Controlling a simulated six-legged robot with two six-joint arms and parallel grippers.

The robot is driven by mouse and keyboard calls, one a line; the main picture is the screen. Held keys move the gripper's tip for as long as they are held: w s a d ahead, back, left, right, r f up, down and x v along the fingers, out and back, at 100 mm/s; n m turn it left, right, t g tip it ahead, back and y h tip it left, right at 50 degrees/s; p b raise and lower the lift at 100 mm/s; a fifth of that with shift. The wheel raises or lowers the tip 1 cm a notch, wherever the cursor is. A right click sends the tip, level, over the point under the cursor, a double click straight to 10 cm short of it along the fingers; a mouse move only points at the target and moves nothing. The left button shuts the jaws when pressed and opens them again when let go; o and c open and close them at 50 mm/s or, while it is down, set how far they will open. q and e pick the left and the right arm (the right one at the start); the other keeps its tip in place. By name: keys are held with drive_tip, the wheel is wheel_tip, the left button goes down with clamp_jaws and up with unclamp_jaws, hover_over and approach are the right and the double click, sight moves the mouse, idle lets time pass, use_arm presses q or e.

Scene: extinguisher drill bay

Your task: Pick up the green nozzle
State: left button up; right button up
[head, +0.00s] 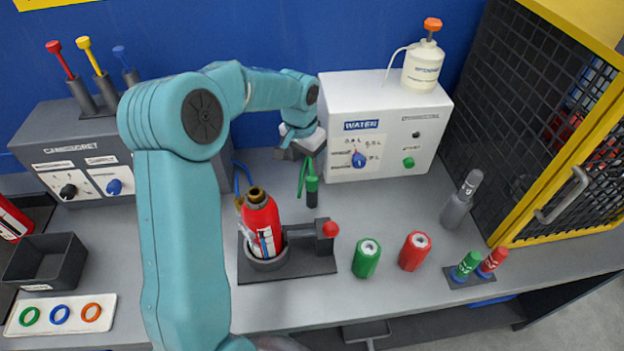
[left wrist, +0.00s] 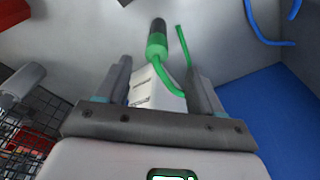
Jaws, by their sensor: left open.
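The green nozzle (head: 312,184), a green collar with a dark end and a thin green hose, lies on the grey bench just in front of the white water box. It also shows in the left wrist view (left wrist: 157,42), ahead of the fingers. My left gripper (head: 303,150) is above and behind the nozzle, near the box's left side. In the left wrist view its two fingers (left wrist: 157,78) are apart, and the hose passes close to the right finger. Whether they touch is unclear. My right gripper is not in view.
The white water box (head: 385,120) carries a bottle (head: 422,66). A red extinguisher (head: 262,222) stands in a dark holder (head: 318,262) in front of the nozzle. Green (head: 366,260) and red (head: 414,250) cylinders stand to the right. A blue hose (head: 240,180) lies to the left.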

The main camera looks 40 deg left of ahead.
sight(311, 176)
use_arm(q)
drive_tip(key=f, duration=0.3)
drive_tip(key=shift+w+a+f, duration=0.15)
drive_tip(key=shift+w+a, duration=0.1)
drive_tip(key=shift+w, duration=0.05)
drive_tip(key=shift+d+f, duration=0.15)
drive_tip(key=shift+f, duration=0.05)
drive_tip(key=shift+s+d+f+p, duration=0.1)
drive_tip(key=shift+d+p, duration=0.1)
drive_tip(key=shift+p, duration=0.25)
drive_tip(key=f, duration=0.1)
drive_tip(key=w+f+p, duration=0.1)
drive_tip(key=f, duration=0.1)
drive_tip(key=f+p, duration=0.1)
drive_tip(key=f, duration=0.1)
drive_tip(key=shift+w+a, duration=0.15)
drive_tip(key=shift+w, duration=0.15)
drive_tip(key=shift+s+d+r, duration=0.2)
drive_tip(key=shift+s+d, duration=0.05)
drive_tip(key=shift+s, duration=0.05)
drive_tip(key=shift+c, duration=0.3)
drive_tip(key=shift+w+a+f, duration=0.15)
drive_tip(key=shift+w+f, duration=0.05)
drive_tip(key=c, duration=1)
drive_tip(key=shift+c, duration=0.8)
drive_tip(key=shift+s+r, duration=0.1)
